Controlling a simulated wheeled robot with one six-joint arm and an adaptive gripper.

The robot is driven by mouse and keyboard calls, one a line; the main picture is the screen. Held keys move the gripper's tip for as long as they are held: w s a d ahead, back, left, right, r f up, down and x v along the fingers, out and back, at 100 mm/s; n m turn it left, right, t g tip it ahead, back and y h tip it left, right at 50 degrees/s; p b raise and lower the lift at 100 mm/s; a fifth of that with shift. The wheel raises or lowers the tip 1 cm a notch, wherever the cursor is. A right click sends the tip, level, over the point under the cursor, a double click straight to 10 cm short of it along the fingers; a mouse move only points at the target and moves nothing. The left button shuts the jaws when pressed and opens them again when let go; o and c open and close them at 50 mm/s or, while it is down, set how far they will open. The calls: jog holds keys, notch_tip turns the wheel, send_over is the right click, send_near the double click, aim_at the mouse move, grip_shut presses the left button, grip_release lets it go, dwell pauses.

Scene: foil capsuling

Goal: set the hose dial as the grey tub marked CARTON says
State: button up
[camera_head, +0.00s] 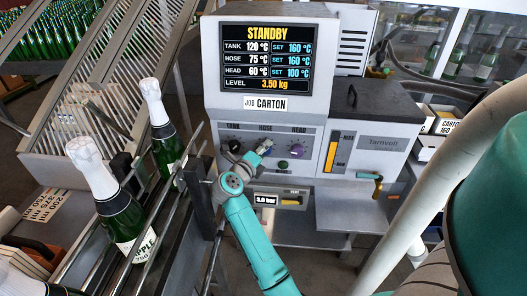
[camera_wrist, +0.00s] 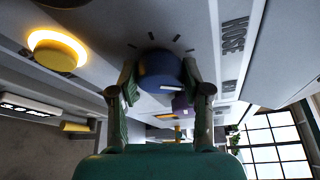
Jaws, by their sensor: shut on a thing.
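The hose dial (camera_wrist: 160,68) is a blue knob with a white mark, beside the HOSE lettering in the wrist view. My gripper (camera_wrist: 160,76) is shut on it, one finger on each side. In the head view my gripper (camera_head: 259,152) is at the machine's panel under HOSE and hides most of the dial. The screen (camera_head: 266,60) reads STANDBY, with HOSE 75 °C and SET 160 °C. A tub label (camera_head: 446,126) at the right edge reads CARTON, with a number like 160 below; its other lines are too small or hidden.
The black TANK dial (camera_head: 234,146) and purple HEAD dial (camera_head: 297,151) flank my gripper. A lit yellow button (camera_wrist: 57,51) is close by in the wrist view. Foil-topped bottles (camera_head: 93,169) stand on the rails at left. A white hose (camera_head: 425,165) crosses the right foreground.

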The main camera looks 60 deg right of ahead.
jog(key=shift+f+m, duration=0.1)
jog(key=shift+m, duration=0.2)
dwell(0.4)
jog(key=o, duration=1.2)
jog(key=shift+c, duration=0.2)
jog(key=a+r, duration=0.2)
jog(key=a, duration=0.9)
jog(key=shift+s+a, duration=0.25)
jog(key=shift+a, duration=0.15)
